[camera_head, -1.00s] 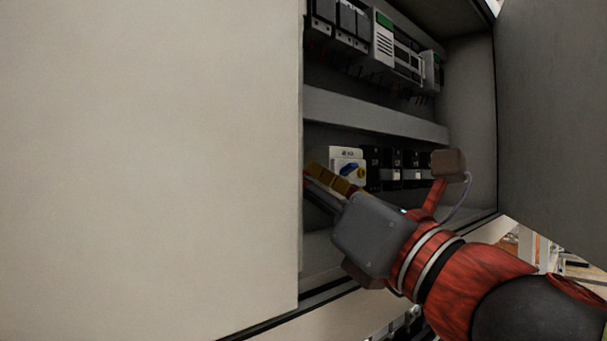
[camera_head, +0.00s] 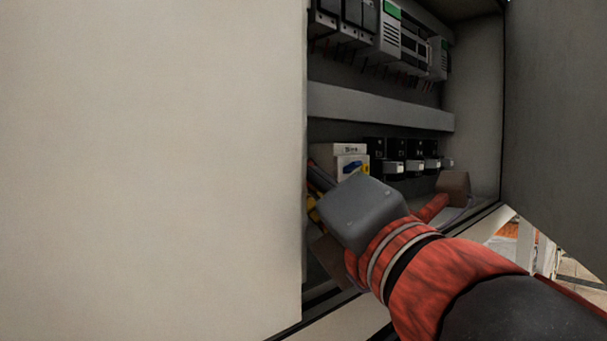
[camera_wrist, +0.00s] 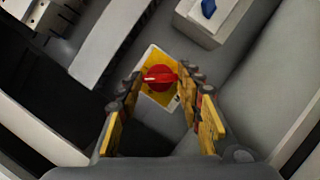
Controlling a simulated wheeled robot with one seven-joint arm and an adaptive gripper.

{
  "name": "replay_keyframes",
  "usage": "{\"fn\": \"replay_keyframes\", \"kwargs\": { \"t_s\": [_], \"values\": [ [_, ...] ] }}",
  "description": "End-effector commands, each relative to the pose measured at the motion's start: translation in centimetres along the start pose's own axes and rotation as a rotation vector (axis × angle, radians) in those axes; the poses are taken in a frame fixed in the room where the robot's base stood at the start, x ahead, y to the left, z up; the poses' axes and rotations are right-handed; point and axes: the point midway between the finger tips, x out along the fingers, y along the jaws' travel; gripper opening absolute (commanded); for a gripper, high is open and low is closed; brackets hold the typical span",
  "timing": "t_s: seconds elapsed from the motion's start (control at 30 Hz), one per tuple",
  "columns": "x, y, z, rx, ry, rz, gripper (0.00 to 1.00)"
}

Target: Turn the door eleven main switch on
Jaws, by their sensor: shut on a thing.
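A red rotary switch handle (camera_wrist: 160,79) on a yellow plate (camera_wrist: 155,55) is in the middle of the wrist view. My gripper (camera_wrist: 162,84) is shut on this handle, with a yellow-padded finger on each side. In the head view my gripper (camera_head: 316,190) reaches into the cabinet at lower left, its fingers mostly hidden by the pale panel and its own housing. The red handle is hidden there. A white box with a blue handle (camera_head: 350,168) stands just beyond the gripper; the blue handle also shows in the wrist view (camera_wrist: 208,8). No label is readable.
The pale panel (camera_head: 150,170) fills the left, close beside my gripper. Black breakers (camera_head: 395,160) stand right of the white box. A grey rail (camera_head: 380,107) runs above, with more modules (camera_head: 400,40) higher. The dark door (camera_head: 555,110) stands open at right.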

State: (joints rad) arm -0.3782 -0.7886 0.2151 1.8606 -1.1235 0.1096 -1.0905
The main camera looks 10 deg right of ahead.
Motion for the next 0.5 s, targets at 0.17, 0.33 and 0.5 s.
{"fn": "replay_keyframes", "kwargs": {
  "t_s": [0.17, 0.33, 0.5],
  "values": [
    [-0.01, 0.06, 0.01, 0.01, 0.0, -0.003, 0.11],
    [-0.01, 0.05, 0.01, 0.01, 0.0, -0.003, 0.11],
    [-0.01, 0.05, 0.02, 0.009, 0.0, -0.003, 0.39]
  ]
}}
